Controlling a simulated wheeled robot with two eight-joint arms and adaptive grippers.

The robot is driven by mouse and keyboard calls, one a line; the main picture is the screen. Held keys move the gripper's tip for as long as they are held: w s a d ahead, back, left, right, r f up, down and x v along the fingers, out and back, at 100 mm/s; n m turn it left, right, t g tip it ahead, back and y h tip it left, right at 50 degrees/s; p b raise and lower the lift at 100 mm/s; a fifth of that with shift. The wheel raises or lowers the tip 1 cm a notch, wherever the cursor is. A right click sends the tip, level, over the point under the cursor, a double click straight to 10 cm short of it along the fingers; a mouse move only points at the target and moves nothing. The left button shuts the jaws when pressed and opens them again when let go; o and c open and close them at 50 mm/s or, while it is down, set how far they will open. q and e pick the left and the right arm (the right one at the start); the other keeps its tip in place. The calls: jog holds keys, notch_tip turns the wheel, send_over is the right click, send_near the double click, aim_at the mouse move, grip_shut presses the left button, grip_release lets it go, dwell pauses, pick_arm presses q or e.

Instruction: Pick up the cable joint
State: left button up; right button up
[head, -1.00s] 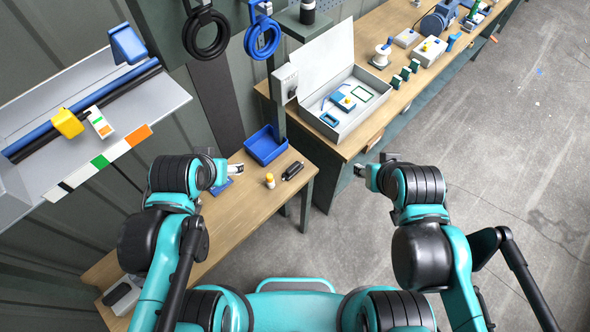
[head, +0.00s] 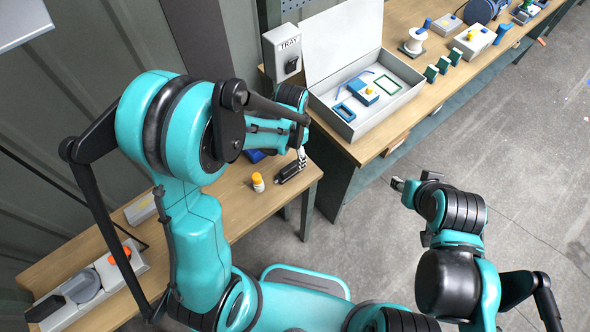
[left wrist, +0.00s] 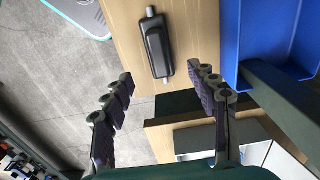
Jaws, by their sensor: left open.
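The cable joint (head: 287,173) is a dark, elongated body lying on the wooden bench near its right end. In the left wrist view the cable joint (left wrist: 157,48) shows a grey stub at each end. My left gripper (head: 301,156) is over the bench, close to the cable joint's upper right end. In the left wrist view my left gripper (left wrist: 162,76) is open and empty, with the joint just beyond and between its fingertips. My right gripper (head: 402,185) is over the floor, away from the bench; its finger opening is unclear.
A yellow-topped bottle (head: 258,182) stands left of the joint. A blue bin (left wrist: 275,35) lies right of it in the left wrist view, mostly hidden by my arm in the head view. A grey tray box (head: 400,92) sits on the higher bench.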

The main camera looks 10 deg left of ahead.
aim_at(289, 167)
pick_arm(q)
jog(key=f, duration=0.4)
jog(key=s+f+b, duration=0.1)
jog(key=f, duration=0.1)
jog(key=shift+a+f, duration=0.35)
jog(key=shift+f, duration=0.05)
jog(key=c, duration=1.3)
